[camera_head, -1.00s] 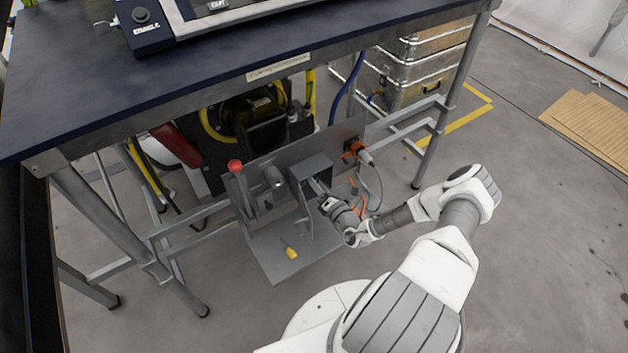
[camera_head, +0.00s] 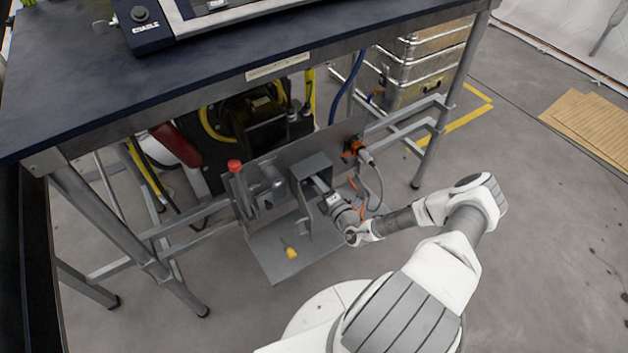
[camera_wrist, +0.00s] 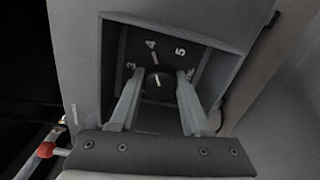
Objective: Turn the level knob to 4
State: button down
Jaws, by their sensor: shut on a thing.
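The level knob (camera_wrist: 158,84) is a dark round knob with a white pointer line, set in a recessed grey box. The numbers 3, 4 and 5 show around it in the wrist view, with 4 just above it. The pointer line stands nearly upright, roughly toward the 4. My gripper (camera_wrist: 161,78) is shut on the knob, one finger on each side of it. In the head view my gripper (camera_head: 321,186) reaches into the grey box (camera_head: 311,165), and the knob is hidden there.
A red-topped lever (camera_head: 235,167) stands left of the box, and a yellow-handled item (camera_head: 291,252) lies on the tray below. An orange connector (camera_head: 354,149) with a grey cable is at right. The table (camera_head: 170,80) overhangs the panel.

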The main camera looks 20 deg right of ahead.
jog(key=shift+c, duration=1.8)
grip_release()
jog(key=shift+s, duration=0.15)
